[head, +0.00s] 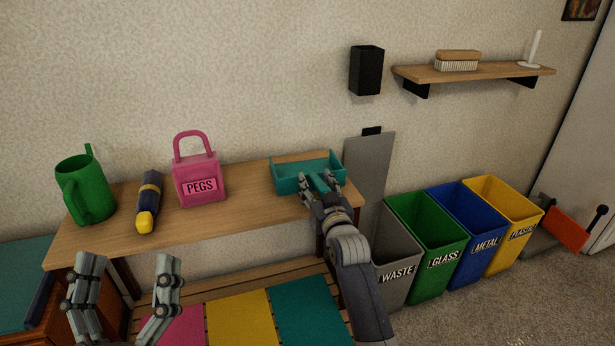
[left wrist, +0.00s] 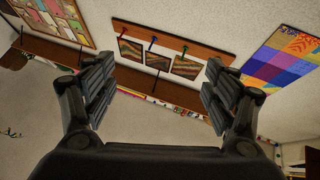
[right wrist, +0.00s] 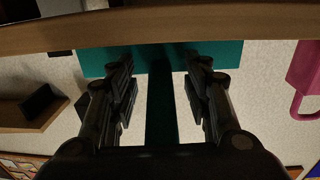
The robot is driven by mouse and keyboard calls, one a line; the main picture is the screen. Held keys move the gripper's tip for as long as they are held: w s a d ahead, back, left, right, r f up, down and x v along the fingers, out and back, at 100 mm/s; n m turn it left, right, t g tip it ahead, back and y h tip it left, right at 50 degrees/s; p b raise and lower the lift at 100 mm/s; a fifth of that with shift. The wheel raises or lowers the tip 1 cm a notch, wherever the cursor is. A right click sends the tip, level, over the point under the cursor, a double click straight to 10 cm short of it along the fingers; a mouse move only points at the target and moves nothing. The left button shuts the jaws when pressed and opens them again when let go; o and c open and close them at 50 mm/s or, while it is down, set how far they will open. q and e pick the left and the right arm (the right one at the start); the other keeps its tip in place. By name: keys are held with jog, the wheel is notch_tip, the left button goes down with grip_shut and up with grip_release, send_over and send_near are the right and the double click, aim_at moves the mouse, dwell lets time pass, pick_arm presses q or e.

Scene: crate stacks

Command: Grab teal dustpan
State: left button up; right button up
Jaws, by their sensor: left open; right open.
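The teal dustpan (head: 292,182) lies on the right end of the wooden shelf table, its handle pointing toward the front edge. My right gripper (head: 326,185) is open at the dustpan's handle. In the right wrist view the teal handle (right wrist: 161,105) runs between the two open fingers (right wrist: 158,85), with the pan (right wrist: 95,62) beyond them. Whether the fingers touch the handle cannot be told. My left gripper (head: 126,275) is open and empty in front of the table's left part.
A grey panel (head: 370,165) and the WASTE bin (head: 398,250) are close to the right arm. More bins (head: 430,235) stand further right.

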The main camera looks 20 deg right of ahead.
jog(key=shift+c, duration=0.2)
grip_shut()
jog(key=shift+r, duration=0.15)
